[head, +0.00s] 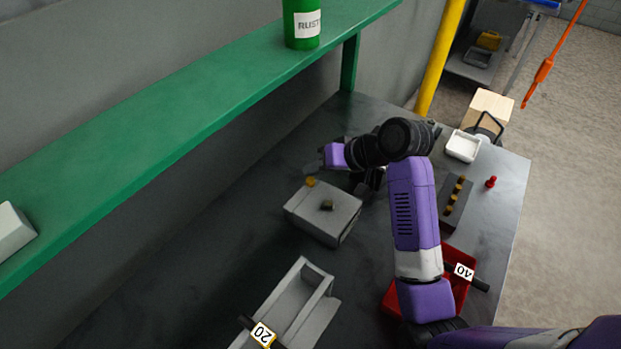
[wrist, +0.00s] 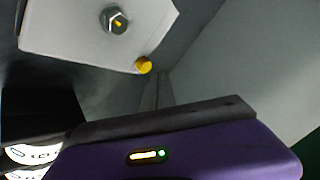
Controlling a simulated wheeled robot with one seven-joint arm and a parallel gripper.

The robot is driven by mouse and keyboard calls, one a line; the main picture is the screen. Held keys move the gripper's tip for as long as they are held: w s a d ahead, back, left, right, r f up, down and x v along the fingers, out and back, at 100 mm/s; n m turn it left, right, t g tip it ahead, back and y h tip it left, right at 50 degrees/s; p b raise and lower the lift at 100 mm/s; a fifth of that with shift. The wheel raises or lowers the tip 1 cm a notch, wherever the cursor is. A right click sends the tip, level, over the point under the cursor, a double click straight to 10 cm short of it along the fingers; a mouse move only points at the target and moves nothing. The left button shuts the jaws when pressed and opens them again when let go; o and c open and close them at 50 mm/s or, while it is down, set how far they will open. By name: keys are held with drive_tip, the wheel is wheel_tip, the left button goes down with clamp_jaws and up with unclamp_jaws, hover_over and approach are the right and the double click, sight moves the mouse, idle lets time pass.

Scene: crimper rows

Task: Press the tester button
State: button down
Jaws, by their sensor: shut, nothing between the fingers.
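The tester is a pale grey box (head: 315,222) on the dark bench, and its top also shows in the wrist view (wrist: 75,32). A round yellow button (head: 310,182) sits at its far edge; in the wrist view the button (wrist: 144,65) is at the box's corner. A dark socket with a hex rim (head: 327,205) is set in the box top (wrist: 115,20). My gripper (head: 311,169) is shut and empty, just beyond the button in the head view. In the wrist view its narrow fingers (wrist: 161,88) end close to the button; I cannot tell whether they touch.
A grey tray (head: 318,307) with a tagged tool stands in front, and a red tray (head: 392,300) lies under my arm. A dark strip with yellow pieces (head: 455,200), a red peg (head: 491,182) and a white dish (head: 463,147) are right. A green shelf (head: 190,120) overhangs the left.

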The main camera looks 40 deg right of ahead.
sight(314, 182)
drive_tip(key=shift+f, duration=0.2)
drive_tip(key=shift+f, duration=0.2)
drive_tip(key=shift+f, duration=0.55)
idle(0.7)
idle(0.4)
drive_tip(key=shift+r+p, duration=0.95)
drive_tip(key=shift+p, duration=0.1)
drive_tip(key=shift+r, duration=0.1)
wheel_tip(314, 182, up, 5)
drive_tip(key=p, duration=0.5)
